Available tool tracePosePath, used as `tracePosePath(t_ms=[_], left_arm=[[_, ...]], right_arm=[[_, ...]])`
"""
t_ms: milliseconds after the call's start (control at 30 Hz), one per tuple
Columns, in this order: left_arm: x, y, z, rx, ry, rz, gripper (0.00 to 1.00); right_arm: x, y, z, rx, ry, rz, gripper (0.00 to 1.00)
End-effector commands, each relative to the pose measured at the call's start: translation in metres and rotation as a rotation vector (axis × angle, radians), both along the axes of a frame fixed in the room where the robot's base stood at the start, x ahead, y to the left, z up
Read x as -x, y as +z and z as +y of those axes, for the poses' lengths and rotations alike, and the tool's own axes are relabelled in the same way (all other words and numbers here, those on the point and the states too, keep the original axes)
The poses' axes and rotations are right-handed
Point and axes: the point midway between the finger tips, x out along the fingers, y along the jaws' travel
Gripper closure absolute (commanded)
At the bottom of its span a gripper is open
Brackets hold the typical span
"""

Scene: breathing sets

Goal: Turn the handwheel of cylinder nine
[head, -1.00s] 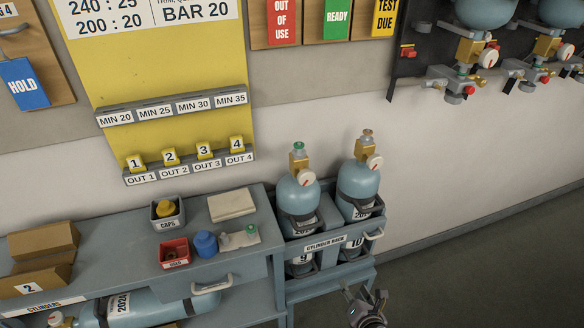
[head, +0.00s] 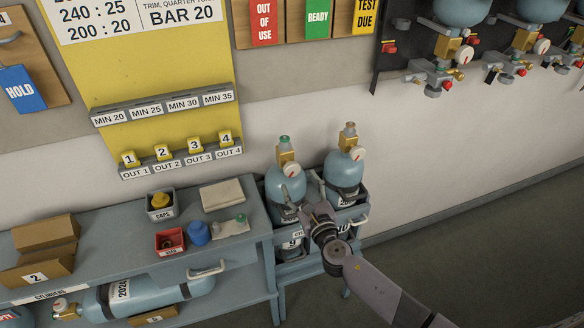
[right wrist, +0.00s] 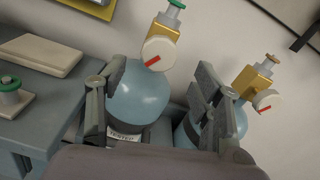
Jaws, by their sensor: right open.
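Cylinder nine (head: 285,182) is the left light-blue bottle in the cylinder rack (head: 352,212). It stands upright with a brass valve, a round gauge and a green handwheel (head: 284,139) on top. In the right wrist view the green handwheel (right wrist: 177,3) is at the top edge, partly cut off. My right gripper (head: 311,206) is open and empty in front of the rack, below the handwheel. In the right wrist view its fingers (right wrist: 155,92) show on either side of cylinder nine's body (right wrist: 138,95). The arm hides part of the rack front and its labels. My left gripper is not in view.
Cylinder ten (head: 343,168), with a brown handwheel (head: 350,126), stands close on the right, partly behind a finger in the right wrist view. The grey bench (head: 130,215) on the left holds a caps bin, a red tray and a blue cap. The floor at right is clear.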

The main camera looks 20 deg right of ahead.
Motion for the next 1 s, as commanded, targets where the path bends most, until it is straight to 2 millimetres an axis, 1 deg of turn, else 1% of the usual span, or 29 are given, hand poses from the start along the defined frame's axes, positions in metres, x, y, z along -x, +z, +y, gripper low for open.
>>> tracePosePath(t_ms=[33, 200, 300, 400, 533, 767, 1000], left_arm=[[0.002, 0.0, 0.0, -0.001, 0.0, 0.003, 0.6], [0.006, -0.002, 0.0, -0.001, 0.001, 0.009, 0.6], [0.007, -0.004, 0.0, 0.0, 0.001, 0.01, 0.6], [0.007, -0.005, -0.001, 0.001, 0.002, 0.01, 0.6], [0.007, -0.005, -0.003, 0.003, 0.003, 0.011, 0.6], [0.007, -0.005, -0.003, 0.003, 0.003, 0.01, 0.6], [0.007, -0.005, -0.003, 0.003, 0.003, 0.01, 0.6]], right_arm=[[-0.013, 0.002, 0.001, -0.001, -0.001, -0.002, 0.4], [-0.045, 0.0, 0.002, -0.002, 0.0, 0.0, 0.4], [-0.058, -0.001, 0.002, -0.002, 0.0, 0.0, 0.4], [-0.067, -0.001, 0.003, -0.003, 0.001, 0.001, 0.4], [-0.072, 0.0, 0.003, -0.002, 0.001, 0.0, 0.4], [-0.073, 0.0, 0.003, -0.002, 0.001, 0.001, 0.4], [-0.072, 0.0, 0.003, -0.003, 0.001, 0.001, 0.54]])
